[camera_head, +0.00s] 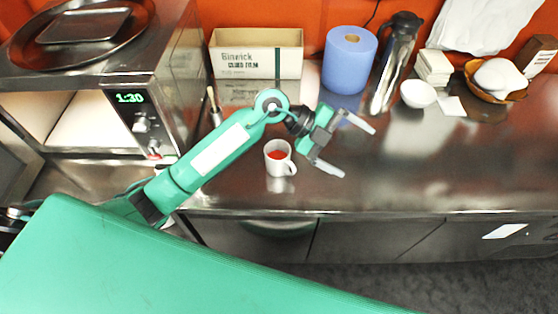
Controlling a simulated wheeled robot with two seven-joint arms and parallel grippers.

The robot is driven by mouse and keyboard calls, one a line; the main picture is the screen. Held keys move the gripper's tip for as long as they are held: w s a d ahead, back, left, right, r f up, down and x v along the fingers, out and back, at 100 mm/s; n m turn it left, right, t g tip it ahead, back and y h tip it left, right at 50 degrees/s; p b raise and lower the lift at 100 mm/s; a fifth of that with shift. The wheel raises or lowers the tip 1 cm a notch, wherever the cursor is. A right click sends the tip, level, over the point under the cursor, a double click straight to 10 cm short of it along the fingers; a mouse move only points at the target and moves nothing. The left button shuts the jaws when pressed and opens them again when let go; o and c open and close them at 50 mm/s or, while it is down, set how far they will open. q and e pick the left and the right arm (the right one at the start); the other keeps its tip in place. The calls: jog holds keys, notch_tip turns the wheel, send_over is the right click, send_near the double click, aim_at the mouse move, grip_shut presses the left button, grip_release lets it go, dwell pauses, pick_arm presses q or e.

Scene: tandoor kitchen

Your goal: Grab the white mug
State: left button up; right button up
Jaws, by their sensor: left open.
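The white mug (270,165) stands upright on the steel counter near its front edge, with its handle to the right and something red inside. My left gripper (358,149) is open and empty, with its two fingers spread and pointing right. It is above the counter, to the right of the mug, and apart from it. My left forearm passes just behind and left of the mug in the picture. My right gripper is not in the view.
A microwave (138,110) with trays on top stands at the left. The counter (440,165) is clear at the front right.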

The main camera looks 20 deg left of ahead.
pick_arm(q)
jog(key=w+a+f+n+y, duration=0.2)
jog(key=w+a+f+y, duration=0.25)
jog(key=a+y, duration=0.4)
jog(key=n+y, duration=0.2)
jog(key=y, duration=0.2)
send_over(279, 152)
jog(key=s+d, duration=0.2)
jog(key=s, duration=0.2)
jog(key=shift+n+y, duration=0.25)
jog(key=shift+n, duration=0.05)
jog(key=f+p, duration=0.2)
jog(key=f, duration=0.2)
jog(key=f+p, duration=0.1)
jog(key=f, duration=0.3)
jog(key=f+p, duration=0.2)
jog(key=f, duration=0.2)
jog(key=shift+w+a+p, duration=0.1)
jog(key=shift+a+p, duration=0.25)
jog(key=shift+a, duration=0.05)
jog(key=shift+f, duration=0.8)
jog(key=c, duration=1.3)
jog(key=shift+w, duration=0.1)
jog(key=shift+c, duration=0.5)
jog(key=shift+r, duration=0.15)
